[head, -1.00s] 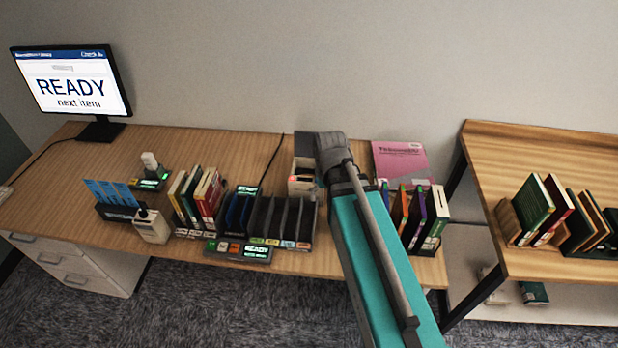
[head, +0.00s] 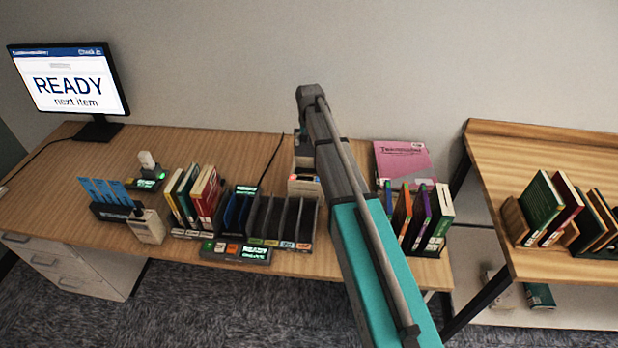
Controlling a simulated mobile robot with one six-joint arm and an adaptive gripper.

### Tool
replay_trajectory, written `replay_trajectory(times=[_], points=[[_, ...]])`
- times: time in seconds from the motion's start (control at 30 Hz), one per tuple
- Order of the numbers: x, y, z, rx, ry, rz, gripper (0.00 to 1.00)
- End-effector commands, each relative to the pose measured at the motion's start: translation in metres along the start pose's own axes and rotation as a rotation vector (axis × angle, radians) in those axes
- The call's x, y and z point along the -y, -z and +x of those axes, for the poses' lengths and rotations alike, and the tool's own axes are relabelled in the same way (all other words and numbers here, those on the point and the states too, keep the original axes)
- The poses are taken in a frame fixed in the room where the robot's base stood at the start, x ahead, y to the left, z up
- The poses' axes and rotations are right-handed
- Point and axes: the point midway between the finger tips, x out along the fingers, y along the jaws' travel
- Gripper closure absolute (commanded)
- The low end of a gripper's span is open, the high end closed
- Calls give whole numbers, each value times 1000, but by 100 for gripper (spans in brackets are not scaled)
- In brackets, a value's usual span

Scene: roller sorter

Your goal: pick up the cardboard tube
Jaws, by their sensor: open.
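I cannot make out a cardboard tube anywhere in the head view. My arm, with its teal link, reaches up the middle of the picture over the desk and ends in a dark grey joint in front of the wall. No gripper fingers show, so I cannot see my gripper. The arm hides part of the desk behind it, including part of a small beige box (head: 304,188) left of the arm.
The wooden desk (head: 240,154) carries a monitor (head: 68,80), upright books (head: 194,195), a dark slotted sorter (head: 283,222), a pink book (head: 402,160) and more books (head: 438,220) at right. A second table (head: 520,150) with books stands right. Bare desk lies toward the back.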

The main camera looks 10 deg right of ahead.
Motion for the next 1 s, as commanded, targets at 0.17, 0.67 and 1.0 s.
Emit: replay_trajectory(times=[0.17, 0.67, 1.0], points=[[0, -1, 0, 0, 0, -1, 0], [0, -1, 25, 0, 0, -2, 0], [0, -1, 51, 0, 0, -2, 0]])
